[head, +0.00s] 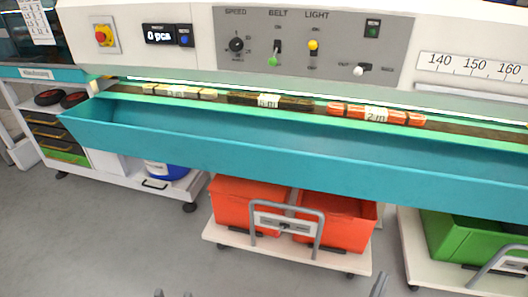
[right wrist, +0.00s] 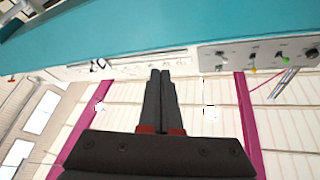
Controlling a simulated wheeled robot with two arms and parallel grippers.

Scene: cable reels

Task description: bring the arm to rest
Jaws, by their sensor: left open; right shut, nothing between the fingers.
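My left gripper (head: 173,294) shows only as two fingertips at the bottom edge of the head view. They stand apart with nothing between them. My right gripper (head: 380,285) shows as a narrow grey tip at the bottom edge, to the right of the left one. In the right wrist view my right gripper (right wrist: 160,73) has its two dark fingers together, with nothing held. Both grippers appear clear of the machine and the crates. Most of both arms is out of view.
A long teal trough (head: 290,150) runs across the machine's front. Behind it, labelled bundles (head: 375,114) lie on the belt. Red crates (head: 335,223) stand on a white trolley (head: 240,243), and a green crate (head: 460,243) is at right. Grey floor (head: 90,240) is clear at lower left.

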